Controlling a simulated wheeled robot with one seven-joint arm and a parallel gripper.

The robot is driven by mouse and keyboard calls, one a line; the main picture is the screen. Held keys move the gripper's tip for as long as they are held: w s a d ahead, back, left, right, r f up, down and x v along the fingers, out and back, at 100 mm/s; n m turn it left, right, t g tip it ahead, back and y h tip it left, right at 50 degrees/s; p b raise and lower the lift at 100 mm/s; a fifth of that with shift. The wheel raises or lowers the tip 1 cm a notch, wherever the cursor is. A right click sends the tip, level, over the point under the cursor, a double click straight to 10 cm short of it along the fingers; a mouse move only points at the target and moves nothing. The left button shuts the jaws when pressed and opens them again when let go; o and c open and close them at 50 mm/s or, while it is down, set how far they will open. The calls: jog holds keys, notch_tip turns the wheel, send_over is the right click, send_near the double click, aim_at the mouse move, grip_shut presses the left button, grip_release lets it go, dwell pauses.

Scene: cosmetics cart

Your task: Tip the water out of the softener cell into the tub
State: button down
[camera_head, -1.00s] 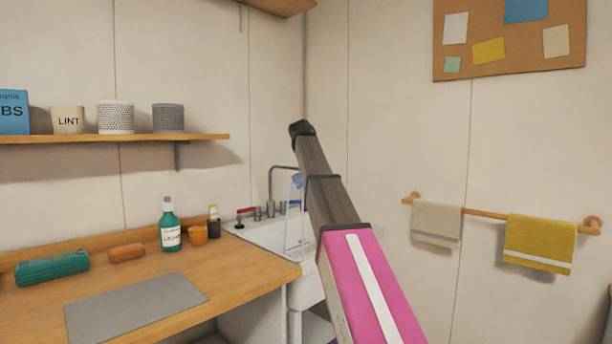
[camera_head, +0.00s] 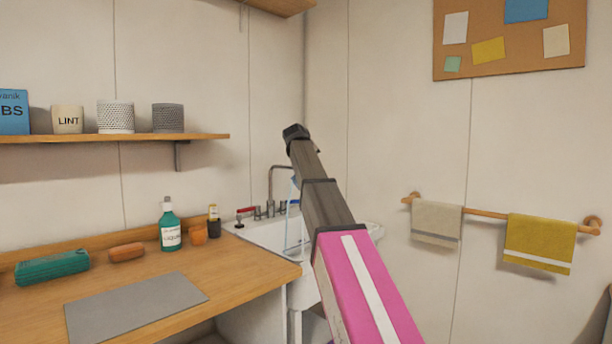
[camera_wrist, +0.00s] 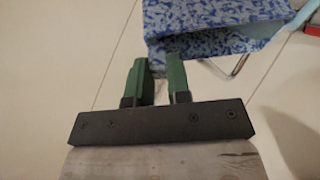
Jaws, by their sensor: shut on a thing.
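The softener cell (camera_wrist: 215,42), a blue speckled box-like piece, is at the top of the wrist view, tilted in the picture. My gripper (camera_wrist: 159,80) has two green fingers on either side of its near edge and is shut on it. I cannot see whether water is inside or running out. In the head view the white tub (camera_head: 265,234) stands in the corner past the counter. My arm reaches over it and hides its right part, and the gripper and cell are hidden behind the arm there.
A chrome tap (camera_head: 270,185) and a red-handled valve (camera_head: 241,217) rise at the tub's back. A light blue frame-like thing (camera_head: 287,240) shows in the tub. Towels hang at right.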

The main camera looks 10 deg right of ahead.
jog(key=shift+s+a+t+h, duration=0.1)
jog(key=shift+s+t+h, duration=0.05)
jog(key=shift+t+h, duration=0.25)
jog(key=shift+a+n+t+h, duration=0.1)
jog(key=shift+n+t+h, duration=0.2)
jog(key=shift+t+h, duration=0.1)
jog(key=shift+t+h, duration=0.4)
jog(key=shift+a+n+t+h, duration=0.15)
jog(key=shift+n+t+h, duration=0.25)
jog(key=shift+t+h, duration=0.25)
jog(key=shift+s, duration=0.1)
jog(key=shift+s+a+n+t+h, duration=0.4)
jog(key=shift+a+t+h, duration=0.15)
jog(key=shift+t+h, duration=0.35)
dwell(0.6)
